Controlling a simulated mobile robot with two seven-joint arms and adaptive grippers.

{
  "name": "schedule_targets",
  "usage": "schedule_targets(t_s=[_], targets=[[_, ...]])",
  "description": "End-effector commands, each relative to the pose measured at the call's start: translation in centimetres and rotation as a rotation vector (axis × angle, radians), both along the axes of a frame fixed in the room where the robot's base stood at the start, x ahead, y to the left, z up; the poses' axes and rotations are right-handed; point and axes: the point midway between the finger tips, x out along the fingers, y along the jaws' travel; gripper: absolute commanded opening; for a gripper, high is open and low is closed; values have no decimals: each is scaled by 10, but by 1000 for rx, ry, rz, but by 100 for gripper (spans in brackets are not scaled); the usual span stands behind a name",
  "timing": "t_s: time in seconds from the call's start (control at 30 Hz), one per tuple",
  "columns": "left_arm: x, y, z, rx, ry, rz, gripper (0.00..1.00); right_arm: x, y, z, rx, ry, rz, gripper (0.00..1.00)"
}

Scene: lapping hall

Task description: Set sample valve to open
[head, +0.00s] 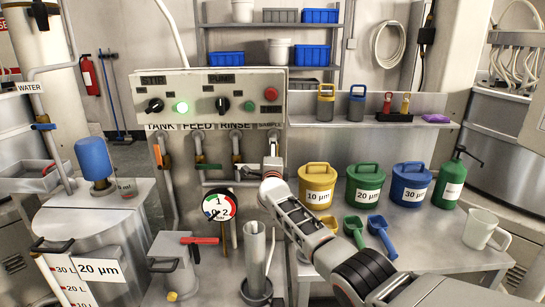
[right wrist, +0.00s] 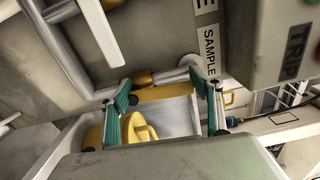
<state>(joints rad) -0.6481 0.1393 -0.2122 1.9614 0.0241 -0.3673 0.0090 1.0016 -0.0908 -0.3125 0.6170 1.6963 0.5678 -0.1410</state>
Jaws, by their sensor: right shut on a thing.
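The sample valve sits under the SAMPLE label on the panel. In the right wrist view its brass body (right wrist: 142,78) and yellow lever (right wrist: 165,93) show, and the lever looks roughly in line with the short pale pipe beside it. My right gripper (head: 272,168) is at this valve in the head view and hides most of it. In the right wrist view the teal pads of my right gripper (right wrist: 168,104) stand at either end of the lever, shut on it. The SAMPLE label (right wrist: 210,50) is close above the right finger. My left gripper is not in view.
The control panel (head: 215,90) overhangs the valves. To the left are pipes with the tank, feed and rinse valves, and a pressure gauge (head: 219,205). A yellow bucket (head: 317,188), green bucket (head: 365,187) and blue bucket (head: 411,186) stand on the bench at right.

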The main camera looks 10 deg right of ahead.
Motion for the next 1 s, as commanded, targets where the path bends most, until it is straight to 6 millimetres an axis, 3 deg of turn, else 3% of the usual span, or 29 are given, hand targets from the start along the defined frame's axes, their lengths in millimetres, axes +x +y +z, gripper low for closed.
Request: schedule_targets(t_s=[0.3, 0.33, 0.4, 1.0], targets=[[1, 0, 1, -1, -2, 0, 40, 0, -1, -2, 0, 2, -2, 26], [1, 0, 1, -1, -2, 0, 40, 0, -1, -2, 0, 2, -2, 69], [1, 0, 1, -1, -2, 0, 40, 0, -1, -2, 0, 2, -2, 82], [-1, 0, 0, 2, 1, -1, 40, -10, 5, -2, 5, 1, 3, 82]])
